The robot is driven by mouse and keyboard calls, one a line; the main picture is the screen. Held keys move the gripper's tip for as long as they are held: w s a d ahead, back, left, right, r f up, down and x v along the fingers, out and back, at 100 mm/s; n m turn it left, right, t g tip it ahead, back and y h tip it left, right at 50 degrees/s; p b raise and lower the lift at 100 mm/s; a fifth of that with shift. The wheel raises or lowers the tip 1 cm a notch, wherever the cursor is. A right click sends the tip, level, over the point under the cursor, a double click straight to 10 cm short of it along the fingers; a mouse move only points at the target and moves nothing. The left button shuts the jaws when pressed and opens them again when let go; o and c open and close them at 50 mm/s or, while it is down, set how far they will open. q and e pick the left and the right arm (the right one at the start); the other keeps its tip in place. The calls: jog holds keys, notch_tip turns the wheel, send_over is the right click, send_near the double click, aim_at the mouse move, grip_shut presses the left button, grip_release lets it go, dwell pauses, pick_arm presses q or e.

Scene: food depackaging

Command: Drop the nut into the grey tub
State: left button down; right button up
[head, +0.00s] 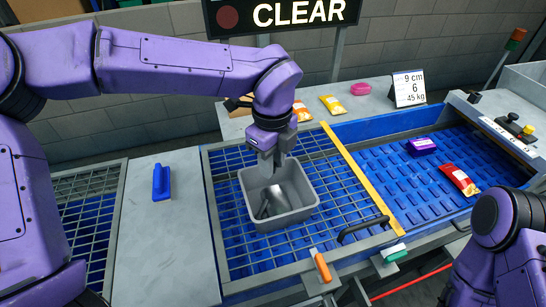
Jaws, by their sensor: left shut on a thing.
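The grey tub (305,214) is an open rectangular bin standing on the blue grated deck in the middle of the head view. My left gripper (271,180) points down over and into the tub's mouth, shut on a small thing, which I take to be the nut. The nut's outline is hidden or too small to make out between the fingers. A grey, shiny shape with a dark edge (272,203) shows inside the tub below the fingers; I cannot tell what it is. My right gripper is out of view.
A yellow bar (362,180) divides the grate from a blue slotted belt (405,195) with a purple pack (422,146) and a red pack (459,179).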

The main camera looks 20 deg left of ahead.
pick_arm(q)
jog(key=c, duration=0.8)
grip_release()
jog(key=shift+s+r, duration=0.15)
jog(key=shift+s, duration=0.1)
jog(key=shift+o, duration=0.2)
jog(key=shift+w, duration=0.1)
jog(key=shift+w+r, duration=0.1)
notch_tip(320, 180, up, 10)
jog(key=b, duration=0.2)
jog(key=shift+r, duration=0.15)
